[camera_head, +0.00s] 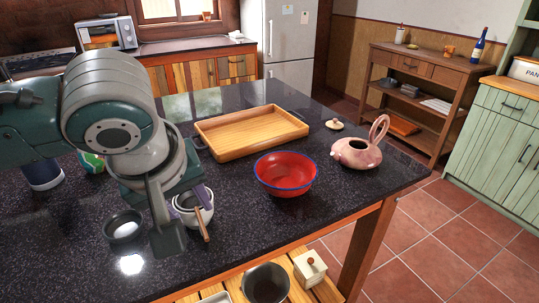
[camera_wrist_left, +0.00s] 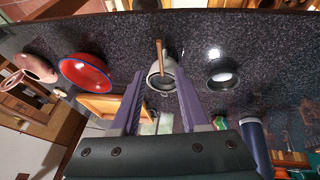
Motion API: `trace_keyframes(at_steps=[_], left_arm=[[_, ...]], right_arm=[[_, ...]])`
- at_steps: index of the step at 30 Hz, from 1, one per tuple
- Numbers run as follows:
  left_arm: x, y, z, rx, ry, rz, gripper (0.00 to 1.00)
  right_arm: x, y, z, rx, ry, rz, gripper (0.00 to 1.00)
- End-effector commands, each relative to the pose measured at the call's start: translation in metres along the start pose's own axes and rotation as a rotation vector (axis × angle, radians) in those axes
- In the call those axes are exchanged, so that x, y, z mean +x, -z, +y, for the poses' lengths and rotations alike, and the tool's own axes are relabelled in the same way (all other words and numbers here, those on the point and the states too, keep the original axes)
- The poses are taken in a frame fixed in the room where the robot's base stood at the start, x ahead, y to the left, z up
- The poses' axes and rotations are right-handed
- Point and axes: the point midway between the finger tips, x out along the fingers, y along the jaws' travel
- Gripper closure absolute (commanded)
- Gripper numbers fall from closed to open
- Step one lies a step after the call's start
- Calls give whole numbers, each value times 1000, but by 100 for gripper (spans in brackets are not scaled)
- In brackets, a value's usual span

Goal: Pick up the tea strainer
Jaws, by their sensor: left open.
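The tea strainer (camera_head: 204,226) shows mostly as a wooden handle slanting over a small pale bowl (camera_head: 190,213) on the dark counter. In the left wrist view the handle (camera_wrist_left: 159,52) points away from my gripper, over the pale bowl (camera_wrist_left: 162,78). The strainer's basket is hard to make out and partly hidden by my gripper in the head view. My left gripper (camera_head: 186,215) is open, its purple fingers (camera_wrist_left: 158,76) appearing on either side of the bowl in the wrist view. I cannot tell if they touch it. My right gripper is not in view.
A small dark bowl (camera_head: 124,226) stands left of the gripper. A red bowl (camera_head: 286,174), pink teapot (camera_head: 357,153), its lid (camera_head: 334,124) and a wooden tray (camera_head: 252,148) stand to the right and behind. A blue-and-white container (camera_head: 42,176) is far left. The front counter is mostly clear.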

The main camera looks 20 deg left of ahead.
Motion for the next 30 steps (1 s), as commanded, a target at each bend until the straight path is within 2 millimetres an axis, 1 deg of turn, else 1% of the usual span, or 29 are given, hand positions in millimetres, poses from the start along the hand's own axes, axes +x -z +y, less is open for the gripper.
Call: trace_keyframes(at_steps=[1,3,10,16,18,22,28,30], left_arm=[[8,0,0,0,2,-1,55],[16,-1,0,1,1,-1,55],[33,0,0,2,1,0,55],[63,-1,-2,3,1,0,55],[70,0,-2,3,0,0,55],[76,0,-2,4,-2,0,55],[75,0,-2,4,-2,-1,55],[75,0,-2,4,-2,-1,63]], right_arm=[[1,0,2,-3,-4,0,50],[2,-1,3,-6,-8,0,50],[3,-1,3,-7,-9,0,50],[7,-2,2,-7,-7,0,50],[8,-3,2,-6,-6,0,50],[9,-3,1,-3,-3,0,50],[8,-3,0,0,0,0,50],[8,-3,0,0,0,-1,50]])
